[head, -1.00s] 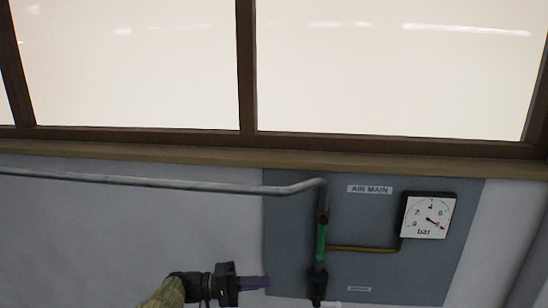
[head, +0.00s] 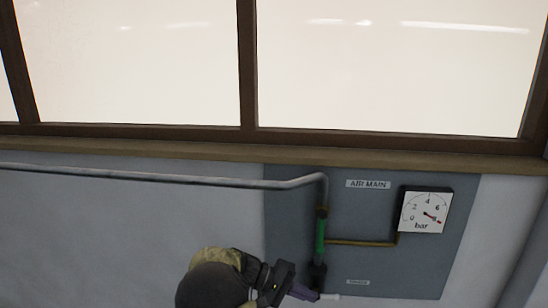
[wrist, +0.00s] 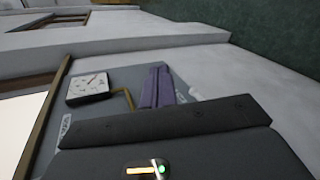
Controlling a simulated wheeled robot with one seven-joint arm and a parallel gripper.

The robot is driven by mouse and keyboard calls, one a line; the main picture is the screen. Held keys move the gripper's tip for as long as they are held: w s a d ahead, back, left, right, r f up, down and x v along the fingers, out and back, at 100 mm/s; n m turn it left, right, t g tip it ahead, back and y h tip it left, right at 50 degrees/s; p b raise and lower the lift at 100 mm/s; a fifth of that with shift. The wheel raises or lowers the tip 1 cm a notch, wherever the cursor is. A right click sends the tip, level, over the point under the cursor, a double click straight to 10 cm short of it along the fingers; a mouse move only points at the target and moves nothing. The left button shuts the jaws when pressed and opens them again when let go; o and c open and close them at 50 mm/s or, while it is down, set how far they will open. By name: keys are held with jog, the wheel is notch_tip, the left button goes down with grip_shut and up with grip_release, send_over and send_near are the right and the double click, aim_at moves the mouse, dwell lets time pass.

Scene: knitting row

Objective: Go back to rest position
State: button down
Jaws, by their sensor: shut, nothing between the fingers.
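My gripper (head: 303,293) is at the bottom of the head view, in front of the lower part of a grey wall panel (head: 440,275). Its purple fingers are shut with nothing seen between them; they also show in the wrist view (wrist: 157,88). The panel carries a label reading AIR MAIN (head: 368,184), a square bar gauge (head: 425,211) and a green valve handle (head: 320,236) lying along the vertical pipe. The gripper tips overlap the foot of the valve in the head view; I cannot tell whether they touch it.
A grey pipe (head: 150,176) runs along the wall to the panel. A thin brass pipe (head: 362,243) links the valve to the gauge. A window with a brown frame (head: 246,70) and a wooden sill (head: 150,148) is above.

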jog(key=s+d+m+t+y, duration=0.1)
jog(key=s+d+t+y, duration=0.1)
jog(key=s+y, duration=0.4)
jog(key=s+d+t+y, duration=0.2)
jog(key=s+d+y, duration=0.3)
jog(key=s, duration=0.7)
jog(key=shift+s+r+m+y, duration=0.15)
jog(key=shift+r+m+y, duration=0.2)
jog(key=shift+y, duration=0.85)
jog(key=shift+f, duration=0.15)
jog(key=shift+d, duration=0.1)
